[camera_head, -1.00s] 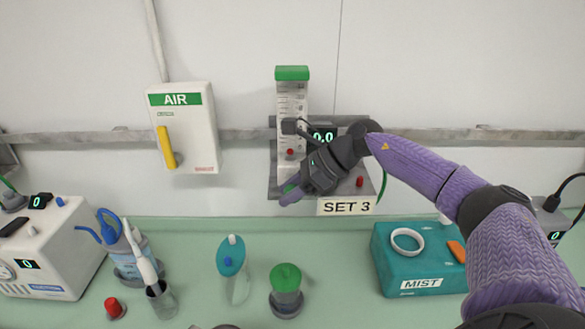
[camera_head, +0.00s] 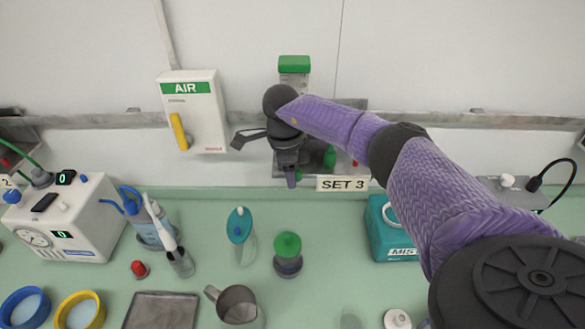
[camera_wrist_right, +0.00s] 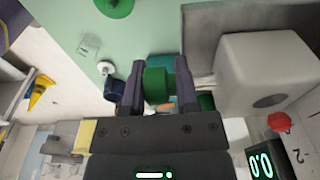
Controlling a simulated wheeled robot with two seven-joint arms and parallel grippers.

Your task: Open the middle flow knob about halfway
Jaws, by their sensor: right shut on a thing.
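The flowmeter with a green cap (camera_head: 294,64) is on the wall panel above the SET 3 sign (camera_head: 343,184). My right arm hides most of its tube and its lower part in the head view. My right gripper (camera_head: 292,180) points down at the lower end of the flowmeter. In the right wrist view, its two dark fingers (camera_wrist_right: 159,72) are shut on a green knob (camera_wrist_right: 157,88), one on each side. A lit display (camera_wrist_right: 260,164) in that view appears to read 0.0. The knob's turn angle cannot be told. My left gripper is not in view.
A red knob (camera_wrist_right: 280,122) sits beside a white block (camera_wrist_right: 262,72) near the gripper. The AIR box (camera_head: 193,112) with a yellow lever is on the wall to the left. A green-lidded jar (camera_head: 288,254) and a teal-topped bottle (camera_head: 240,236) stand on the counter below.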

